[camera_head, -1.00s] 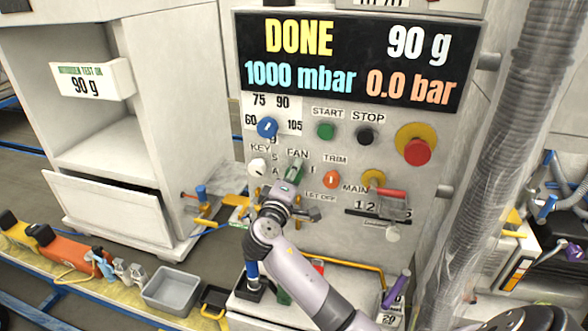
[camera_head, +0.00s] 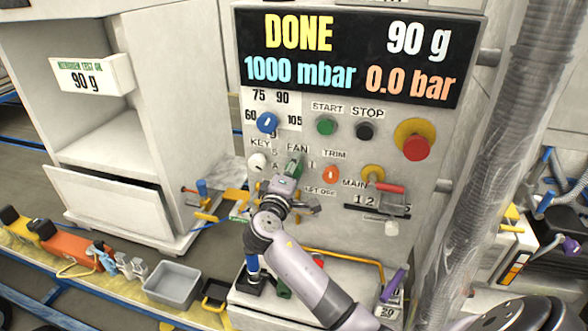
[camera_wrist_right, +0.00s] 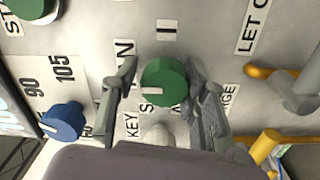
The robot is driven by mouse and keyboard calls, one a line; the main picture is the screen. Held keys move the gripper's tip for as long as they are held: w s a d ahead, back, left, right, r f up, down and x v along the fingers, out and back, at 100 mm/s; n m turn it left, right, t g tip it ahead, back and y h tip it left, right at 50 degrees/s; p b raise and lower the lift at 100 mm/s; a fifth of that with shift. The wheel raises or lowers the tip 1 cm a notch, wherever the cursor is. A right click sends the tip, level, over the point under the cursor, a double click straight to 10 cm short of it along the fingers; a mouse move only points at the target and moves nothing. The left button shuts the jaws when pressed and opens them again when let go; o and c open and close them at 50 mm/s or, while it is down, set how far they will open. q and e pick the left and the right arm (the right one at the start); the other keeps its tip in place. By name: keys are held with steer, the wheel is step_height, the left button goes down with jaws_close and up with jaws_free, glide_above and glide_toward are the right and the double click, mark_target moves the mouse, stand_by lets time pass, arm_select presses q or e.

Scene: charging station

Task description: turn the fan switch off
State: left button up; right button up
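The green fan switch (camera_head: 294,167) is a round knob under the FAN label on the grey panel. My right gripper (camera_head: 287,181) is at it and hides its lower part. In the right wrist view the fan switch (camera_wrist_right: 165,82) lies between the two fingers of my right gripper (camera_wrist_right: 160,92). The fingers are apart, with a gap on the picture's left side; the right finger is very near the knob, and I cannot tell whether it touches. A white mark shows on the knob's left edge, and an "I" label is above it. My left gripper is not in view.
Close by are a blue dial (camera_head: 267,123), a white key switch (camera_head: 258,162), an orange trim knob (camera_head: 331,174) and a yellow main valve with a red handle (camera_head: 390,188). A red emergency button (camera_head: 417,148) is at right. The display (camera_head: 350,60) reads DONE.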

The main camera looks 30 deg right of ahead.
steer(key=shift+o, duration=0.3)
steer(key=shift+a+f, duration=0.15)
steer(key=shift+f, duration=0.3)
steer(key=r+v, duration=0.1)
steer(key=v, duration=1.1)
steer(key=shift+w, duration=0.1)
